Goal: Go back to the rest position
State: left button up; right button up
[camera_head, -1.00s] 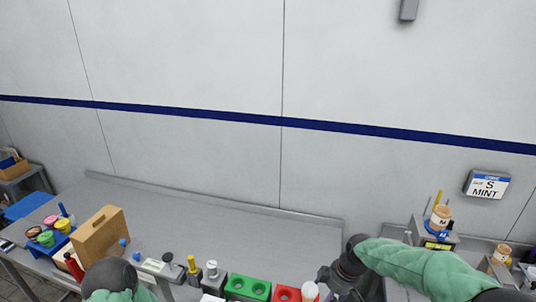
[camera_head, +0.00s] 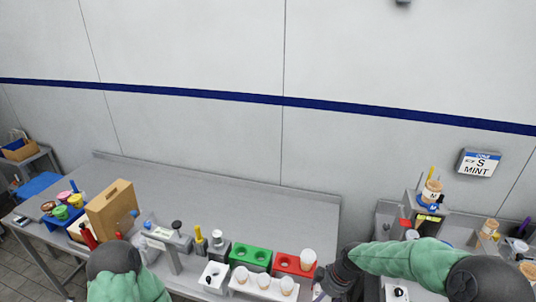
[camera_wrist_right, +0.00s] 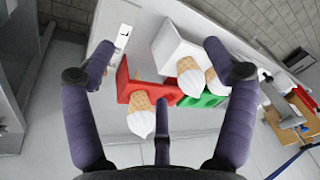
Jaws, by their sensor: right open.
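My right gripper (camera_wrist_right: 158,55) has its fingers spread wide in the right wrist view, with nothing between the tips. In the head view, my right arm in a green sleeve comes in from the right, and its dark wrist is beside the red holder (camera_head: 283,263). A white-topped cone (camera_head: 308,258) stands in that holder; it also shows in the right wrist view (camera_wrist_right: 140,115), apart from the fingers. My left arm's sleeve shows at the lower left of the head view, but its gripper is out of frame.
A white holder (camera_head: 261,292) with several cones and an empty green holder (camera_head: 251,254) stand on the grey table (camera_head: 200,200). A wooden box (camera_head: 110,208) and colourful tubs (camera_head: 68,203) stand left. Jars (camera_head: 431,192) stand right. The table's back is clear.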

jog(key=s+a+f+m+g+y, duration=0.1)
jog(key=s+a+f+m, duration=0.2)
jog(key=s+f+m, duration=0.55)
jog(key=s+a+f+m, duration=0.2)
jog(key=s+f+m, duration=0.2)
jog(key=s+f, duration=0.85)
notch_tip(320, 180, down, 12)
jog(key=w+a+n+b, duration=0.1)
jog(key=a+b, duration=0.1)
jog(key=b, duration=1.2)
jog(key=shift+w, duration=0.15)
jog(key=shift+d, duration=0.1)
